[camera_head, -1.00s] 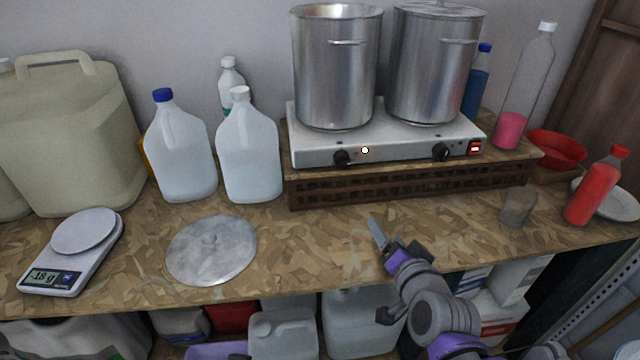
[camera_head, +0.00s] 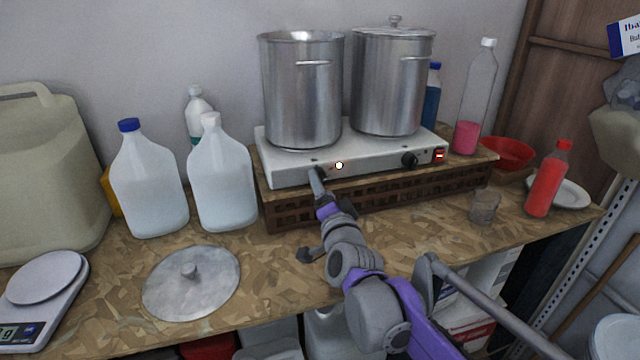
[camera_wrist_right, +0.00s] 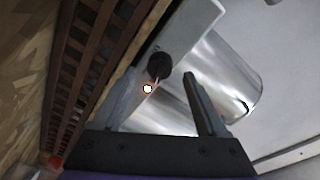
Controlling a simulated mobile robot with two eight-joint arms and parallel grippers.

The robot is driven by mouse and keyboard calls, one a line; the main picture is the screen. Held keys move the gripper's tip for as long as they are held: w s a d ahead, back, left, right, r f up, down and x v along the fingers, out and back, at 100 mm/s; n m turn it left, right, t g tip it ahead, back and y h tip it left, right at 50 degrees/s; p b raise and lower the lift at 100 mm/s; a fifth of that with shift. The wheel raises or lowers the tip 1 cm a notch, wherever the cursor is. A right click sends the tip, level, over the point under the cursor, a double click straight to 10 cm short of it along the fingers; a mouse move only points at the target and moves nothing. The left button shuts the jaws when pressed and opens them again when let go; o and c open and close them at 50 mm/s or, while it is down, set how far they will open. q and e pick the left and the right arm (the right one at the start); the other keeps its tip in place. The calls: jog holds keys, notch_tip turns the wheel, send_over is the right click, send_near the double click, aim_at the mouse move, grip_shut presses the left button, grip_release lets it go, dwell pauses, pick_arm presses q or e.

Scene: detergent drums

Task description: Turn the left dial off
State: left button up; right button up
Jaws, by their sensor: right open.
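The left dial is a black knob (camera_head: 322,171) on the front of the white hot plate (camera_head: 290,172), partly covered by my right gripper in the head view. My right gripper (camera_head: 315,180) is at this dial, its fingers pointing up at the panel. In the right wrist view, the fingers (camera_wrist_right: 160,82) are apart, and the black dial (camera_wrist_right: 158,65) shows between and just beyond their tips. I cannot tell whether a finger touches it. A small lit lamp (camera_head: 339,165) glows beside the dial. The right dial (camera_head: 409,160) and a lit red switch (camera_head: 438,155) sit further right. My left gripper is out of view.
Two steel pots (camera_head: 302,95) stand on the hot plate, which rests on a slatted wooden crate (camera_head: 375,196). White jugs (camera_head: 222,180) stand left of it. A round metal lid (camera_head: 192,285) lies on the table, and a small glass (camera_head: 484,207) stands to the right.

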jog(key=shift+x, duration=1.45)
jog(key=shift+c, duration=0.2)
grip_shut()
